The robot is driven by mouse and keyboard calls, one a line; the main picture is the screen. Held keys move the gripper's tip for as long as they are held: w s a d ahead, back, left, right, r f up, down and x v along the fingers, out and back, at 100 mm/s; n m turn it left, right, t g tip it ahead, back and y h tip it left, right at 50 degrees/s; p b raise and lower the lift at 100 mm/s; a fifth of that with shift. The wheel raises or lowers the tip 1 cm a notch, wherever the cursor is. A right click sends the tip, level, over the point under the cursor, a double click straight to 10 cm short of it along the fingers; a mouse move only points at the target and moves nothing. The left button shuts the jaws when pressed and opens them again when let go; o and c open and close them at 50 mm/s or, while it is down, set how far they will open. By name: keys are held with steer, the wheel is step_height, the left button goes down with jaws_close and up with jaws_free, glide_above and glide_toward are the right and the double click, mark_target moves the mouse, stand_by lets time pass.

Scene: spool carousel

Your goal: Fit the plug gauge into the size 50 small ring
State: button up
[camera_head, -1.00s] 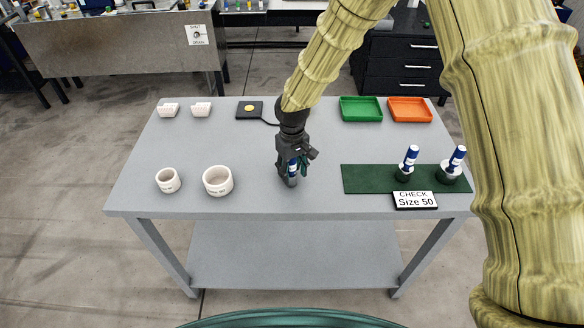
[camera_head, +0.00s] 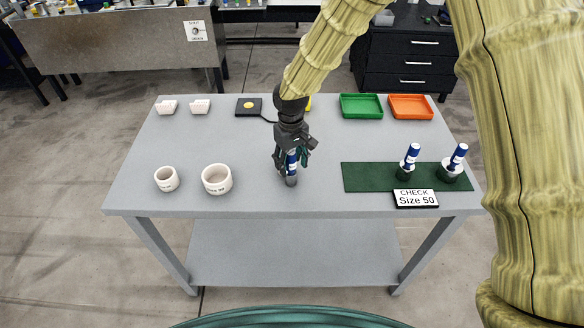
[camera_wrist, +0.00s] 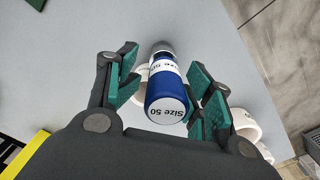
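The plug gauge (camera_head: 291,163) has a blue handle with a white band and a grey end. It points down in my gripper (camera_head: 293,160), over the middle front of the table. In the wrist view my gripper (camera_wrist: 164,85) has its green-padded fingers on either side of the handle of the gauge (camera_wrist: 167,92), whose end cap reads "Size 50". The small white ring (camera_head: 166,186) stands at the table's left, with a larger white ring (camera_head: 217,187) between it and my gripper. Their markings are too small to read. I cannot tell whether the gauge's tip touches the table.
Table is clear between larger ring and gripper.

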step_height(320, 180, up, 10)
steer(key=b, duration=0.2)
steer(key=shift+r+b, duration=0.1)
steer(key=shift+b, duration=0.2)
stand_by(0.4)
